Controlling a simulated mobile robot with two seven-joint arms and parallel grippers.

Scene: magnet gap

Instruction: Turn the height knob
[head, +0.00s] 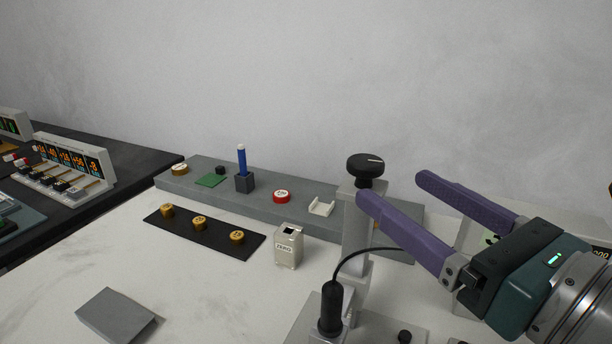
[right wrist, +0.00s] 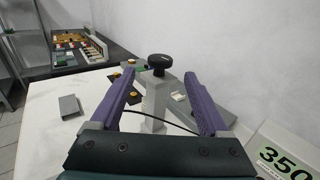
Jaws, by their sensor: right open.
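The height knob (head: 365,166) is a black round knob with a white line, on top of a grey post (head: 356,235). In the right wrist view the knob (right wrist: 159,63) shows beyond and between the fingertips. My right gripper (head: 391,185) is open and empty, with two purple fingers pointing toward the post. In the head view the fingertips are to the right of the knob and slightly below it. In the right wrist view my right gripper (right wrist: 159,80) has a finger on each side of the post. I cannot tell whether either finger touches it. My left gripper is not in view.
A black probe (head: 331,310) with a cable stands at the post's foot. A white ZERO box (head: 288,246) and a black strip (head: 182,234) with brass weights lie left. A grey shelf (head: 262,208) runs behind. A display reading 350 (right wrist: 283,157) is at the right.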

